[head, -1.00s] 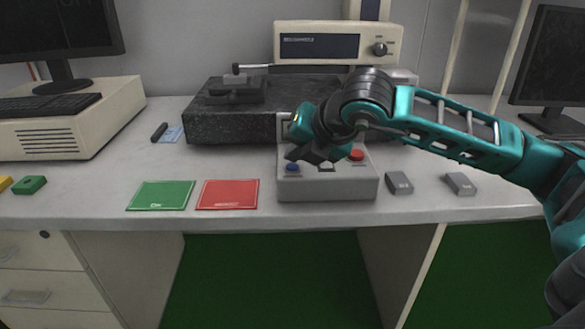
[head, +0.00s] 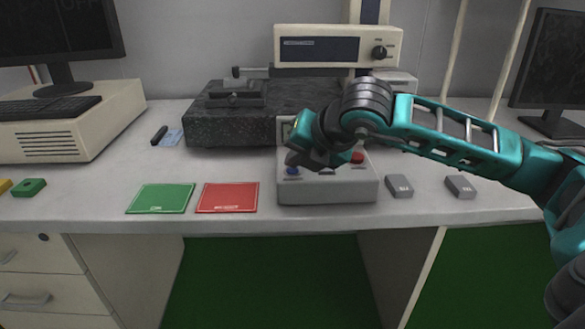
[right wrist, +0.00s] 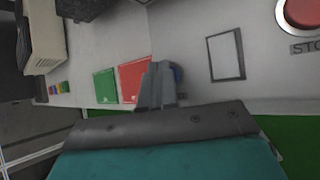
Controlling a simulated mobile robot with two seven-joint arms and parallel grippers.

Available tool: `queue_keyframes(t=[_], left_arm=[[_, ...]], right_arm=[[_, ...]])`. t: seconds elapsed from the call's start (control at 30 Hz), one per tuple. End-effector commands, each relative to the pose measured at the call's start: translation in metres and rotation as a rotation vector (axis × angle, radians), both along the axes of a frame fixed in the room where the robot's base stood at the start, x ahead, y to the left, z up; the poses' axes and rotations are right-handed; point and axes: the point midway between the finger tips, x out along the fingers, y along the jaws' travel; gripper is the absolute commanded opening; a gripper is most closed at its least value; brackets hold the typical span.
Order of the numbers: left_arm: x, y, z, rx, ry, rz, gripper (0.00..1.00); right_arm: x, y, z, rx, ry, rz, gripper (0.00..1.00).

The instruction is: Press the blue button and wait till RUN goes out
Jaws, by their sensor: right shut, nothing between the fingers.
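The grey control box (head: 330,193) stands at the front of the bench. Its blue button (head: 292,171) is at the left of its top, partly covered by my right gripper (head: 292,161). The gripper is shut and empty, with its tips right at the button; I cannot tell whether they press it. In the right wrist view the closed fingers (right wrist: 158,72) stand beside the blue button (right wrist: 178,74), hiding part of it. A red button (head: 357,157), marked STO… in the wrist view (right wrist: 302,12), is at the right. I cannot make out a RUN light. My left gripper is out of view.
A green mat (head: 161,198) and a red mat (head: 228,197) lie left of the box. Two small grey blocks (head: 399,187) (head: 461,187) lie to its right. A dark slab (head: 220,130) with a measuring machine (head: 330,45) stands behind. Monitors flank the bench.

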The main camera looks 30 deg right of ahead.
Motion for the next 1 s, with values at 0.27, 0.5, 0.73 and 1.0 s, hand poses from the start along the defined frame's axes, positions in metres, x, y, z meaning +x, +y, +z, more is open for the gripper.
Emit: queue_keyframes(t=[0.27,0.5,0.73,1.0], left_arm=[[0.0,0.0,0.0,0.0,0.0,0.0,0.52],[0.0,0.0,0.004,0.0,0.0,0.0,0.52],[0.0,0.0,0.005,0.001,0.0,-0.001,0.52],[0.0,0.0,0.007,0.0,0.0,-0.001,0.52]], right_arm=[[0.0,0.0,0.0,0.001,0.003,0.001,0.0],[0.0,0.001,0.01,0.002,0.002,0.001,0.0],[0.0,0.0,0.015,0.001,0.003,0.001,0.0],[0.0,0.0,0.018,0.001,0.001,0.001,0.0]])
